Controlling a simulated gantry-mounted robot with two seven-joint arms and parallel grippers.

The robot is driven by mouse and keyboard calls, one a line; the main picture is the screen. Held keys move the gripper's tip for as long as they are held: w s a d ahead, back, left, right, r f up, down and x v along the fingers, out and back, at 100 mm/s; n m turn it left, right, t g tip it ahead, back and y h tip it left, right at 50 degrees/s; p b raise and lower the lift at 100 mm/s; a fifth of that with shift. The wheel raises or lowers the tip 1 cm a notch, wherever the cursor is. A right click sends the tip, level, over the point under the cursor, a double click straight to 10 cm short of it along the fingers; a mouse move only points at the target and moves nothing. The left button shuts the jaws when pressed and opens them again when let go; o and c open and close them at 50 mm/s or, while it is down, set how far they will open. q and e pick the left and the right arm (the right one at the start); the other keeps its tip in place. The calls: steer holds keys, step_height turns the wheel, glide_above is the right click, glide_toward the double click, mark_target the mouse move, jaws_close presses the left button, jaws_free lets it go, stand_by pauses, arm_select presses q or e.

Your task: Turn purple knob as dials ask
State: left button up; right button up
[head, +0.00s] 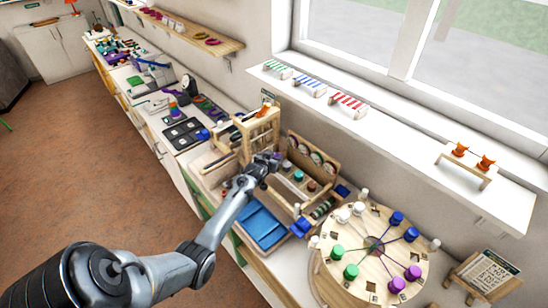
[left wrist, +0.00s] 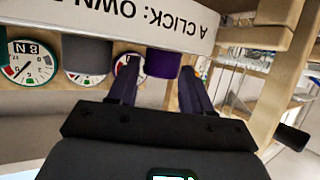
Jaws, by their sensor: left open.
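The purple knob (left wrist: 163,62) hangs at the top middle of the left wrist view, which shows the dial board upside down. My left gripper (left wrist: 157,80) is open, its two dark fingers on either side of the knob. I cannot tell whether they touch it. Dials with needles (left wrist: 30,62) show behind the knobs; the one nearest the purple knob (left wrist: 128,68) is partly hidden by a finger. In the head view my left gripper (head: 271,160) is at the wooden dial board (head: 325,148), by its left end, covering the purple knob's place. My right gripper is not in view.
A grey knob (left wrist: 87,54) is beside the purple one. A wooden frame (head: 262,128) stands close left of my gripper. A round wooden board with coloured pegs (head: 340,285) is to the right, and a blue tray (head: 262,228) lies in front.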

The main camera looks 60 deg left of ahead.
arm_select(q)
steer(key=shift+c, duration=0.3)
steer(key=c, duration=0.7)
steer(key=shift+s+a+m+t+h, duration=0.2)
steer(key=shift+m+t+h, duration=0.3)
steer(key=shift+m+h, duration=0.45)
steer(key=shift+a+f+m+t+h+b, duration=0.1)
steer(key=shift+m+t+h+b, duration=0.2)
steer(key=shift+m+h+b, duration=0.4)
steer(key=m+h+b, duration=0.2)
steer(key=h+b, duration=0.1)
steer(key=shift+a+f+m+t, duration=0.1)
steer(key=shift+a+m+t, duration=0.1)
steer(key=shift+m+t, duration=0.1)
steer(key=shift+r+m+h+b, duration=0.2)
steer(key=shift+m+h+b, duration=0.35)
steer(key=shift+h+b, duration=0.3)
